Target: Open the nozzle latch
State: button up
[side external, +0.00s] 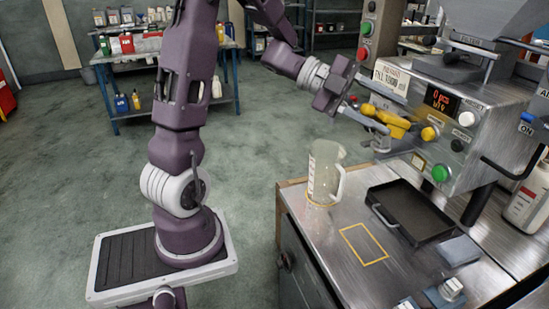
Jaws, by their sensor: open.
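A yellow lever (395,122), which looks like the nozzle latch, sticks out from the front of the steel filling machine (462,118). A metal nozzle part (381,146) shows just below it. My gripper (372,117) comes in from the left, level with the lever, its fingers pointing right. The fingers are open and reach right up to the lever's left end. I cannot tell from this view whether they touch it or straddle it. The finger tips partly cover that end.
A clear measuring jug (324,172) stands upright on the steel bench, below and left of the nozzle. A black tray (410,212) lies right of it. A yellow outlined square (363,244) on the bench is empty. Buttons and a red display (440,101) sit near the lever.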

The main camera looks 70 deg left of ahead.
jog(key=s+a+f+m+t+h, duration=0.3)
jog(key=s+a+f+m, duration=0.1)
jog(key=s+a+f, duration=0.15)
jog(key=w+a+r+n+t+y, duration=0.1)
jog(key=w+a+r+n+y, duration=0.15)
jog(key=w+n+y, duration=0.35)
jog(key=w+a+r+n+y, duration=0.1)
jog(key=a+r+n+y, duration=0.15)
jog(key=y, duration=0.55)
jog(key=s+d+n+g, duration=0.2)
jog(key=s+d+n, duration=0.3)
jog(key=s, duration=0.3)
jog(key=s+d+f+n+g, duration=0.1)
jog(key=s+d+n+g, duration=0.2)
jog(key=s+n, duration=0.3)
jog(key=s+d+f+n+g, duration=0.1)
jog(key=s+d+n+g, duration=0.2)
jog(key=s+d+n, duration=0.3)
jog(key=s, duration=0.5)
jog(key=shift+d+f, duration=0.2)
jog(key=shift+d, duration=0.15)
